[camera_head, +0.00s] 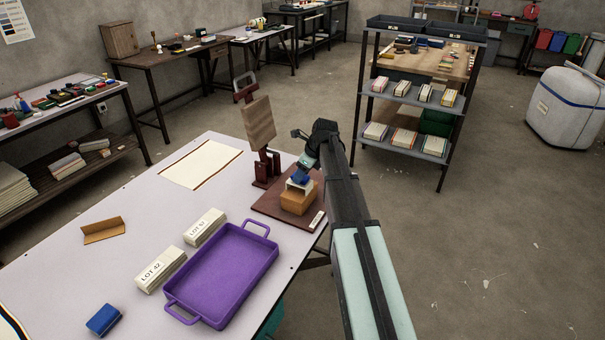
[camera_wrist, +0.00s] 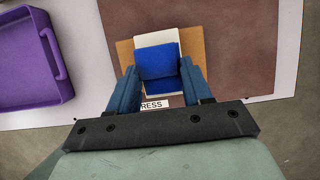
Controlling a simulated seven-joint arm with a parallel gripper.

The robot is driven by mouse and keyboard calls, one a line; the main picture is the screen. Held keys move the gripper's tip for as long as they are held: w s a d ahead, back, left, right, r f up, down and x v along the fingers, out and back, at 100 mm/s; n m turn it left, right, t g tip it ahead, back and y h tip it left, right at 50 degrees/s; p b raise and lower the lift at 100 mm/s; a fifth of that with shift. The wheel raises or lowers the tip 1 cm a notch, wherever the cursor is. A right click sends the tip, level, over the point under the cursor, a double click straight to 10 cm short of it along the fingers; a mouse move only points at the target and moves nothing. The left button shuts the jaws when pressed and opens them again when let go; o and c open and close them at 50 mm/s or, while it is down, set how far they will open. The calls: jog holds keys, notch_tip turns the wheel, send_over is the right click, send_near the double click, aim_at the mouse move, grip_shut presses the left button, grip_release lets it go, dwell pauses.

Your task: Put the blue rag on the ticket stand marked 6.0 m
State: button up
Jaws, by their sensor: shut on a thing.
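My gripper (camera_wrist: 160,85) is shut on a folded blue cloth (camera_wrist: 156,62), which fits the blue rag. The cloth lies over a white piece (camera_wrist: 169,38) above a tan block (camera_wrist: 194,48); I cannot tell whether it rests on them. In the head view the blue cloth (camera_head: 300,177) shows just under my gripper (camera_head: 305,164). The block (camera_head: 298,202) sits on a brown board (camera_head: 270,208) at the table's right end, with a label partly reading "RESS". Another blue folded piece (camera_head: 103,320) lies at the front left. A tan tent-shaped card (camera_head: 103,230) stands at left; no 6.0 m mark is readable.
An upright wooden paddle (camera_head: 259,124) on a dark red base stands just left of the block. A purple tray (camera_head: 226,275) and two white bundles (camera_head: 160,270) with LOT labels lie nearer. A cream sheet (camera_head: 201,164) lies behind. The table (camera_head: 145,205) is clear around the tent card.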

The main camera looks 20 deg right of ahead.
jog(key=shift+f, duration=0.1)
jog(key=o, duration=1)
jog(key=v, duration=1.2)
